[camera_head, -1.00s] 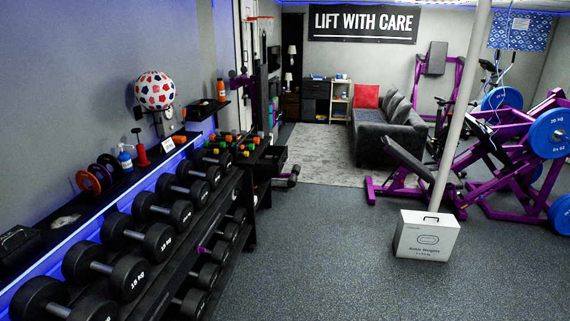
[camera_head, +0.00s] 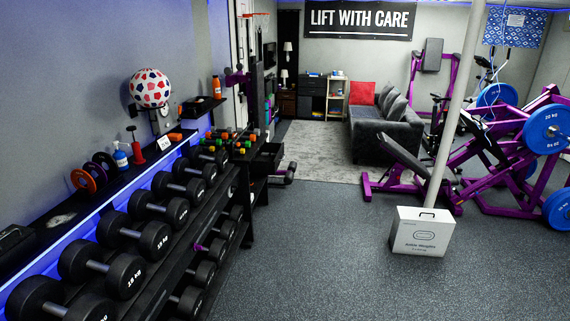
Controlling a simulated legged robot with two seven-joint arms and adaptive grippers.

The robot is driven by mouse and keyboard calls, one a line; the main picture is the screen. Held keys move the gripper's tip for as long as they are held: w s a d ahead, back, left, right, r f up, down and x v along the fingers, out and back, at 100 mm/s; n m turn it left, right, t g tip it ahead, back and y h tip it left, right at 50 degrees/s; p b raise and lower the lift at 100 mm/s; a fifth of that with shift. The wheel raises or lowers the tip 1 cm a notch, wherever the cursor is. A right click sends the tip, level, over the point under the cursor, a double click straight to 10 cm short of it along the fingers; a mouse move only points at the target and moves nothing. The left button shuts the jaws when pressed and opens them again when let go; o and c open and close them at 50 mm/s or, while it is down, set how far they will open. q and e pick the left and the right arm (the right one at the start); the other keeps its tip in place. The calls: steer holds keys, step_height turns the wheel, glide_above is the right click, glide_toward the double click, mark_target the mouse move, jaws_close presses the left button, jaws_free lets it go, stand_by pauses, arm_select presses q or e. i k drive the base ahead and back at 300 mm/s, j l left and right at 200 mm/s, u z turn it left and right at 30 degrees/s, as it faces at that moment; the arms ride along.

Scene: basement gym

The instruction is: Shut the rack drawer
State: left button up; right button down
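The rack drawer (camera_head: 269,157) is a black box-like drawer at the far end of the dumbbell rack, left of the picture's middle. It stands out from the rack toward the open floor and its dark inside shows. The black rack (camera_head: 246,200) runs along the left wall and carries several black dumbbells (camera_head: 157,203). Small orange, green and yellow dumbbells (camera_head: 236,141) lie on top of the far unit beside the drawer. Neither of my grippers shows in the view.
A dumbbell (camera_head: 285,173) sticks out low, just past the drawer. A white box (camera_head: 422,232) stands on the floor by a pale post (camera_head: 455,110). Purple machines (camera_head: 500,160) and a grey sofa (camera_head: 385,125) stand at the right and back. The dark floor (camera_head: 320,240) between is clear.

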mark_target(262, 164)
steer(key=i+z, duration=0.4)
steer(key=i, duration=0.25)
steer(key=i+u, duration=0.1)
steer(key=i, duration=1)
steer(key=i+l+u, duration=0.1)
steer(key=i, duration=0.95)
steer(key=i+u, duration=0.75)
steer(key=i+l+u, duration=0.2)
steer(key=i+u, duration=0.2)
steer(key=i+l+u, duration=0.35)
steer(key=i+j, duration=0.05)
steer(key=i, duration=0.05)
